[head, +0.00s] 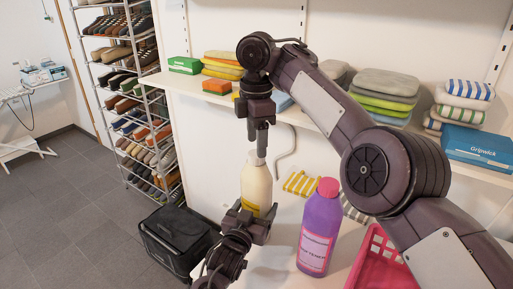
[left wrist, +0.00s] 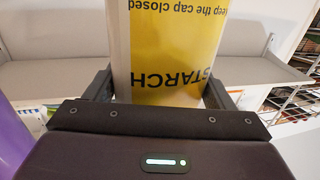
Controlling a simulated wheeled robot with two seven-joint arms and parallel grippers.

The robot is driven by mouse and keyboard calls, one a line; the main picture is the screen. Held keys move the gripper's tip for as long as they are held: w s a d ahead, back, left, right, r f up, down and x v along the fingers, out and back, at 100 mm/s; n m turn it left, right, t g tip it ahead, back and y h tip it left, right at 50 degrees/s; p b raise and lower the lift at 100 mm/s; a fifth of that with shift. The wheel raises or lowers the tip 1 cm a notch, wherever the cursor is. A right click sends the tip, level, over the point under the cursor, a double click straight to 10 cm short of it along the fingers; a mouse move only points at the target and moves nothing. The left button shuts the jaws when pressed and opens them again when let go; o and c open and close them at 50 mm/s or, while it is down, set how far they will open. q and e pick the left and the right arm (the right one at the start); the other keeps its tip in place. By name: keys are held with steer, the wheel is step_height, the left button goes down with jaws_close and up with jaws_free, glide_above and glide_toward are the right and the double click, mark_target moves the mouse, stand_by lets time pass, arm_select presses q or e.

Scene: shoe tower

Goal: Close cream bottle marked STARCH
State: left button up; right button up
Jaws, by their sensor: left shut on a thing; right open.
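The cream bottle (head: 257,185) stands upright; in the left wrist view its yellow label (left wrist: 175,65) reads STARCH, upside down. My left gripper (head: 248,217) is shut on the bottle's lower body, with a finger on each side of it in the left wrist view (left wrist: 165,92). My right gripper (head: 261,143) points down over the bottle's top, with its fingers open. A pale tip shows just below the fingers; I cannot tell whether it is a cap or the bare neck, or whether the fingers touch it.
A striped cloth (head: 301,184) lies behind. A shelf (head: 190,83) with folded cloths and boxes runs along the wall. A shoe rack (head: 125,100) and black bin (head: 178,238) are at left.

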steer(key=shift+r, duration=0.6)
steer(key=o, duration=0.6)
steer(key=shift+c, duration=0.2)
step_height(320, 180, up, 8)
steer(key=shift+f, duration=0.25)
